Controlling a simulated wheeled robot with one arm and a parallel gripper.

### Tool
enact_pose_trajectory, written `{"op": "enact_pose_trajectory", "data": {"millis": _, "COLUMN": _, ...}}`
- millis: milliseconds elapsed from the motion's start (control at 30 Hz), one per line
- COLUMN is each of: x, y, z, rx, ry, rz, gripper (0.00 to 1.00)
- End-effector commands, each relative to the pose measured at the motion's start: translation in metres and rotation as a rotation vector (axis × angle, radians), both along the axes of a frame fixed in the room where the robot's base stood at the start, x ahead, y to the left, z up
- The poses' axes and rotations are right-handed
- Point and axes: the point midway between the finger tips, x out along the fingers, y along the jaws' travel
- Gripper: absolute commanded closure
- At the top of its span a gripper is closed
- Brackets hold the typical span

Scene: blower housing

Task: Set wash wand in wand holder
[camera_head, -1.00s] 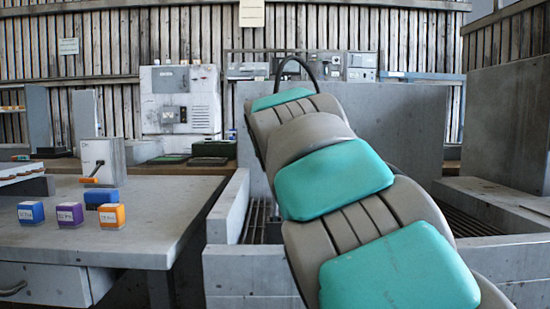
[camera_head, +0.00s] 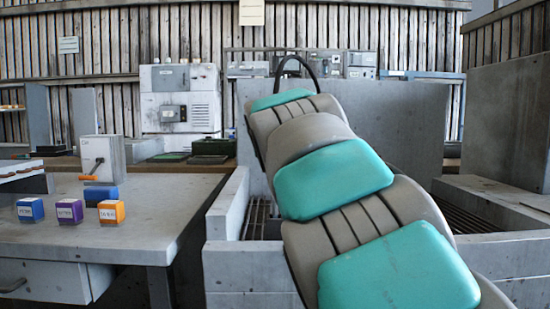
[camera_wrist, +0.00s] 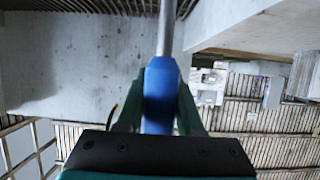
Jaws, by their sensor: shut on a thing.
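In the wrist view my gripper (camera_wrist: 160,98) has its two green fingers shut on the blue handle of the wash wand (camera_wrist: 162,75). The wand's grey metal tube runs away from the handle to the top edge, where it leaves the picture. In the head view my arm hides the gripper and the wand. I cannot pick out the wand holder for certain in either view.
Left is a grey table (camera_head: 165,205) with blue, purple and orange boxes and a white box (camera_head: 103,158) with an orange handle. Low grey walls (camera_head: 245,265) surround a slatted floor behind my arm. A tall grey panel (camera_head: 410,120) stands behind.

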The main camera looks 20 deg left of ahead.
Motion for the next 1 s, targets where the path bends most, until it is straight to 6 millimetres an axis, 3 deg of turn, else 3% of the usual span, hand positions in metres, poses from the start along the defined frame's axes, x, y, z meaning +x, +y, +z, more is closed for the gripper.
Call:
{"op": "enact_pose_trajectory", "data": {"millis": 600, "x": -0.001, "y": 0.000, "z": -0.019, "rx": 0.001, "ry": -0.003, "rz": 0.001, "gripper": 1.00}}
{"op": "enact_pose_trajectory", "data": {"millis": 1000, "x": 0.000, "y": 0.000, "z": -0.021, "rx": 0.001, "ry": -0.002, "rz": 0.001, "gripper": 1.00}}
